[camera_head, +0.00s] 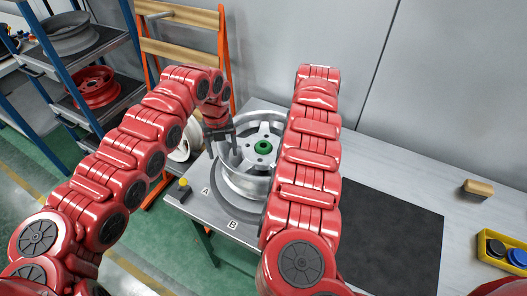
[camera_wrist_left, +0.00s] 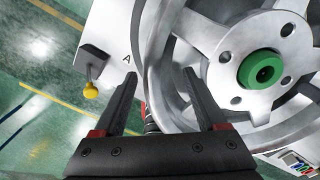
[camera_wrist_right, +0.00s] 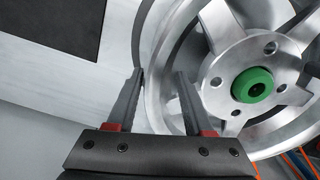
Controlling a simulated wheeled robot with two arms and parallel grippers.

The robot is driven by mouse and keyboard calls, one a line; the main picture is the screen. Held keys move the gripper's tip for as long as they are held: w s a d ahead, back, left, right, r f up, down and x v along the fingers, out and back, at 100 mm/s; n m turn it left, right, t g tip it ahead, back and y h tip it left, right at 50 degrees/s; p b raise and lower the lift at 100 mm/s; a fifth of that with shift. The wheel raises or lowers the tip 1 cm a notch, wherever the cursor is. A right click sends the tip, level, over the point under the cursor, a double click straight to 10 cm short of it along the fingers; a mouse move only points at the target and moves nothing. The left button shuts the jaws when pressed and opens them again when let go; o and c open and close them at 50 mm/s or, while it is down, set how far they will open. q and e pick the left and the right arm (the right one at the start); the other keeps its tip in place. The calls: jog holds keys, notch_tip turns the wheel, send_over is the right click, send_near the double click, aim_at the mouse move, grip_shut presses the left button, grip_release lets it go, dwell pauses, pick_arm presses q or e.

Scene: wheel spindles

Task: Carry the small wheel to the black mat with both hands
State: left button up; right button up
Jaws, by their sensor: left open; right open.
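The silver spoked wheel (camera_head: 246,158) with a green hub cap (camera_head: 262,147) sits on the grey table beside the letters A and B. My left gripper (camera_head: 222,142) is at the wheel's left side. In the left wrist view its open fingers (camera_wrist_left: 158,75) straddle the wheel's rim, one outside and one inside. In the right wrist view my right gripper (camera_wrist_right: 160,74) is open too, with the rim between its fingers. My right arm hides that gripper in the head view. The black mat (camera_head: 385,235) lies flat and empty to the right; its corner shows in the right wrist view (camera_wrist_right: 50,22).
A yellow knob (camera_head: 184,183) stands at the table's left edge. A shelf (camera_head: 85,48) with a grey wheel and a red wheel (camera_head: 94,88) is at the back left. A wooden-handled block (camera_head: 478,188) and a yellow tray (camera_head: 491,254) lie right of the mat.

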pick_arm(q)
jog(key=shift+f, duration=2.1)
pick_arm(e)
jog(key=shift+f, duration=2.15)
pick_arm(q)
jog(key=c, duration=0.7)
pick_arm(e)
jog(key=c, duration=0.7)
pick_arm(q)
jog(key=shift+c, duration=1.1)
pick_arm(e)
grip_shut()
pick_arm(q)
grip_shut()
